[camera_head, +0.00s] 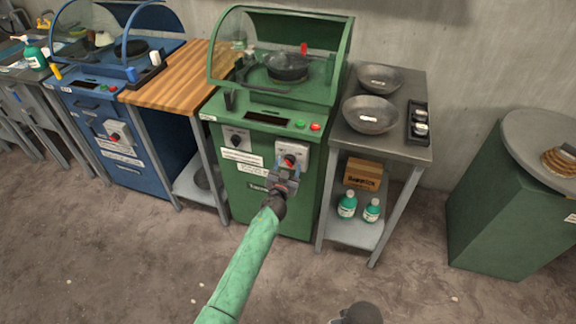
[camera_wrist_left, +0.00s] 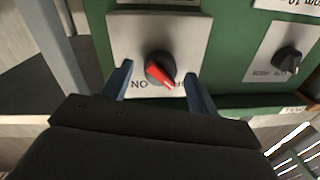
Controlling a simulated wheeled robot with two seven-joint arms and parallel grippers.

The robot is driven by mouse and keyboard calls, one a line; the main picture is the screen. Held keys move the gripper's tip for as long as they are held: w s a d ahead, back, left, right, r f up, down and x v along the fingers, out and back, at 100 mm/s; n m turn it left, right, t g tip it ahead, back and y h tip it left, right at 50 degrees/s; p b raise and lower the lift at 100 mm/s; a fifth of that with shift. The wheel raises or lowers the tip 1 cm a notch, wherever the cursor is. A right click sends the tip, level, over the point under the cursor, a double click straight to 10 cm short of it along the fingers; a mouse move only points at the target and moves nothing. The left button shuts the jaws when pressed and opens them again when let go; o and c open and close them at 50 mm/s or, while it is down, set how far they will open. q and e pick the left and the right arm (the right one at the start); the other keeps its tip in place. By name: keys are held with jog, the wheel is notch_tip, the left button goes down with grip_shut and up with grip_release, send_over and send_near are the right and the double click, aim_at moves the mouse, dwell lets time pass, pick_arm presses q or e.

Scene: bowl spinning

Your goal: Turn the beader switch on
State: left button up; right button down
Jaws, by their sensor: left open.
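The beader switch is a red-faced rotary knob (camera_wrist_left: 160,69) on a light grey plate (camera_wrist_left: 125,33), on the green machine's front. Its white-tipped end leans to the lower right in the wrist view, away from the upside-down "ON" label and over a partly covered label. In the head view the switch plate (camera_head: 291,150) is just above my left gripper (camera_head: 286,176). My left gripper also shows in the wrist view (camera_wrist_left: 160,85), open, with one blue finger on each side of the knob. Gaps show between fingers and knob.
A second, black knob (camera_wrist_left: 287,60) is beside the switch on the green machine (camera_head: 262,190). A steel table (camera_head: 400,145) with bowls stands right of it. A wooden-topped table (camera_head: 175,85) and a blue machine (camera_head: 130,150) stand left. Open floor lies in front.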

pick_arm(q)
jog(key=shift+w+d, duration=0.1)
jog(key=shift+w, duration=0.2)
jog(key=c, duration=0.9)
jog(key=shift+c, duration=0.2)
